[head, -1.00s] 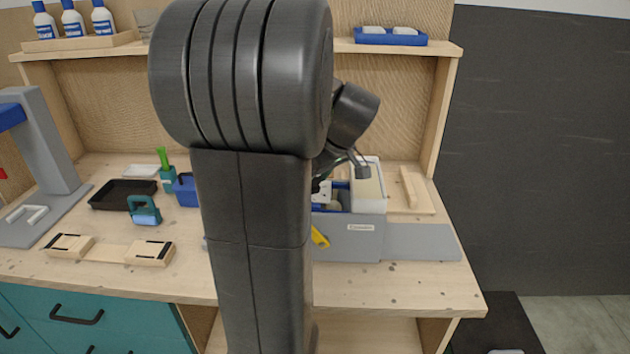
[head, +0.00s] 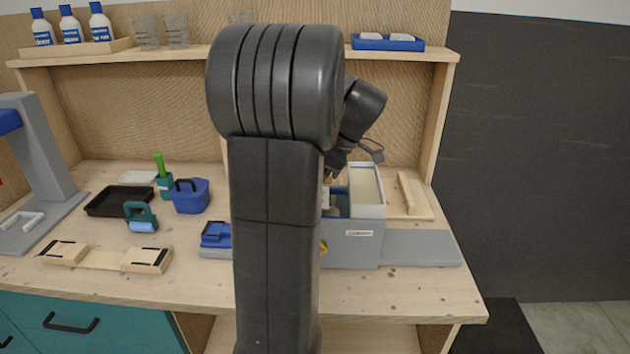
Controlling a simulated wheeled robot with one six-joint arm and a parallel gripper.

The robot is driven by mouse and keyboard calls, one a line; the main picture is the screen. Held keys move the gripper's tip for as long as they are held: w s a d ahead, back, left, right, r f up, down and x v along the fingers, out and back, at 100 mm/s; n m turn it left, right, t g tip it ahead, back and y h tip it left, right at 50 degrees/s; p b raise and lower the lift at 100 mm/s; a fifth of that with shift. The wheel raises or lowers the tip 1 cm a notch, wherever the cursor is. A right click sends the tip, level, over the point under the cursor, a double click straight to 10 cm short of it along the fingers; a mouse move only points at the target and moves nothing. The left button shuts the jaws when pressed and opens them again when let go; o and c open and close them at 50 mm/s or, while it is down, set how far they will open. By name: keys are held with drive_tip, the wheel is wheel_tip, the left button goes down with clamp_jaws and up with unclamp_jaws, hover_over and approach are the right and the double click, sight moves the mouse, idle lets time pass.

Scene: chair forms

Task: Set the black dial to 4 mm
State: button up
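The grey machine (head: 352,248) with a small label stands on the right half of the bench. It has a pale-topped box part (head: 368,190), a blue-edged opening and a yellow part (head: 323,247) at its left, partly covered by my arm. No black dial can be made out; it may be hidden behind my arm. My gripper (head: 329,176) is mostly hidden behind my own arm, above the left part of the grey machine. Its fingers do not show clearly enough to tell open from shut.
At left are a black tray (head: 118,201), a blue bucket (head: 190,197), a teal-handled roller (head: 141,217) and a wooden jig (head: 105,257). A blue device (head: 216,235) sits beside my arm. The shelf (head: 190,56) holds bottles, cups and a blue tray (head: 388,42). The front bench edge is clear.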

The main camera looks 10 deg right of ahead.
idle(0.3)
drive_tip(key=o, duration=1)
drive_tip(key=shift+r, duration=0.1)
drive_tip(key=v, duration=1.3)
drive_tip(key=shift+w+d+r, duration=0.1)
drive_tip(key=shift+d+r, duration=0.1)
drive_tip(key=shift+r, duration=0.15)
drive_tip(key=shift+f, duration=0.15)
drive_tip(key=x, duration=1.3)
drive_tip(key=shift+a+f, duration=0.2)
drive_tip(key=shift+f, duration=0.1)
